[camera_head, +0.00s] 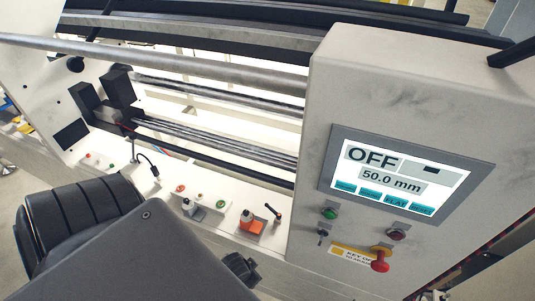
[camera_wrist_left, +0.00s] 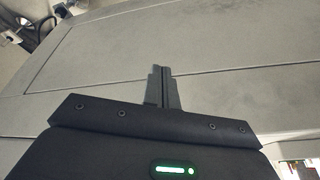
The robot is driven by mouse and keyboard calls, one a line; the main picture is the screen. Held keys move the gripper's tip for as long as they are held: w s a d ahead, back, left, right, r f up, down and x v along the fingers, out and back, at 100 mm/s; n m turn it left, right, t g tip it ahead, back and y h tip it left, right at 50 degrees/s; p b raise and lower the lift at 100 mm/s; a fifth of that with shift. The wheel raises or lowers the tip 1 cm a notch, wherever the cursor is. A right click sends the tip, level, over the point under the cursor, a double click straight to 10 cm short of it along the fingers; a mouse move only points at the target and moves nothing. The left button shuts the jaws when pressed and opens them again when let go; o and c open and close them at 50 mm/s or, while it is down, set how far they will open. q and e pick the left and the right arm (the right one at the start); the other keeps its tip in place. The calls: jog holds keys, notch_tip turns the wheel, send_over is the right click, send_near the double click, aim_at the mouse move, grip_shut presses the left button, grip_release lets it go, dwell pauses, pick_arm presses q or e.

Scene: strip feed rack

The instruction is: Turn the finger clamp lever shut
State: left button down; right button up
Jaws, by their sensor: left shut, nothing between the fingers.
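In the head view, a small black lever (camera_head: 273,213) stands tilted on the white ledge, just left of the control box. I cannot tell for sure whether it is the finger clamp lever. My left gripper (camera_wrist_left: 163,72) is shut and empty in the left wrist view, in front of a plain grey panelled surface. No lever shows near its fingertips. My dark arm fills the lower left of the head view and hides part of the ledge. My right gripper is not in view.
The control box (camera_head: 412,110) rises at the right, with a screen (camera_head: 404,172) reading OFF and 50.0 mm. A red knob (camera_head: 380,260) sticks out below it. Metal rails (camera_head: 215,143) run across behind the ledge (camera_head: 222,229). Black clamp-like blocks (camera_head: 118,90) sit on the rails at left.

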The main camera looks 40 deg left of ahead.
pick_arm(q)
jog(key=w+r+t+p, duration=0.1)
jog(key=w+r, duration=0.3)
jog(key=r, duration=1)
jog(key=n+t, duration=0.3)
jog(key=t, duration=0.1)
send_near(273, 211)
jog(key=w+a+r, duration=0.2)
jog(key=a, duration=0.2)
jog(key=shift+m+y, duration=0.3)
jog(key=x, duration=0.4)
jog(key=p+x, duration=0.1)
jog(key=x, duration=0.4)
jog(key=shift+s+d+f, duration=0.15)
jog(key=shift+d+f, duration=0.05)
jog(key=shift+f, duration=0.1)
